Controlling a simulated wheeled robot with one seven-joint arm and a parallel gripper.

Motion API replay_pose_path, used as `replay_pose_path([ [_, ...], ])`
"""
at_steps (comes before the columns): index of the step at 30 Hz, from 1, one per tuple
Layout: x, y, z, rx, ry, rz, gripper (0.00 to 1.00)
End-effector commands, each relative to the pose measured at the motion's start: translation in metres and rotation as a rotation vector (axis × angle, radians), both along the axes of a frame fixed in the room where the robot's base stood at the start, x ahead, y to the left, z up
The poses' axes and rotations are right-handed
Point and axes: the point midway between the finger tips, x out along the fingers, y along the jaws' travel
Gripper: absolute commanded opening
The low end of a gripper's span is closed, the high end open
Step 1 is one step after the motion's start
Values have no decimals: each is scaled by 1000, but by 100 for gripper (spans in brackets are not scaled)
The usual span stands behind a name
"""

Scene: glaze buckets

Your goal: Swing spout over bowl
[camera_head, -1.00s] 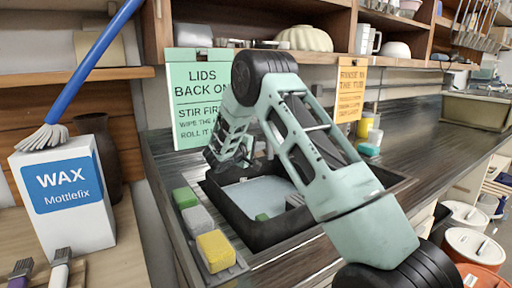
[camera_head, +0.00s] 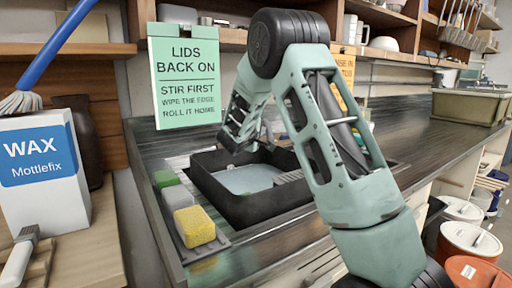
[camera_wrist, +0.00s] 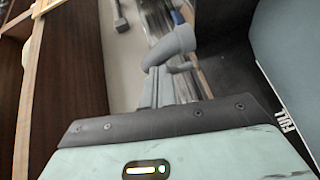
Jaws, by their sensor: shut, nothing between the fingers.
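The bowl looks to be the dark square basin (camera_head: 262,207), with pale bluish water in it, sunk in the counter. In the wrist view a dark wall marked FULL (camera_wrist: 285,121) and a blue-grey surface lie at the right. A grey curved pipe, seemingly the spout (camera_wrist: 178,41), shows just beyond my gripper (camera_wrist: 168,75) in the wrist view. My gripper is shut and empty, with its fingertips close to the pipe's bend; I cannot tell whether they touch. In the head view my forearm reaches over the basin's back edge, and the spout cannot be made out clearly.
Green, grey and yellow sponges (camera_head: 194,227) lie left of the basin. A green sign (camera_head: 185,75) hangs behind it. A white WAX box (camera_head: 45,180) stands at the left. Shelves run along the back. Lidded buckets (camera_head: 470,240) stand low at the right. The counter right of the basin is mostly clear.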

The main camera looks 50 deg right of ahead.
Motion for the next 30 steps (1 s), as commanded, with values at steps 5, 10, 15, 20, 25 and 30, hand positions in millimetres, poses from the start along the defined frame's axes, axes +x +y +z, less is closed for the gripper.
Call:
replay_pose_path([
  [5, -12, -15, -11, -2, -5, 86, 0],
  [10, -21, -30, -10, -3, -4, 157, 0],
  [15, -30, -47, -9, -3, -4, 155, 0],
  [20, -38, -64, -8, -3, -4, 154, 0],
  [25, -46, -87, -7, -3, -4, 154, 0],
  [30, -52, -115, -7, -3, -3, 152, 0],
])
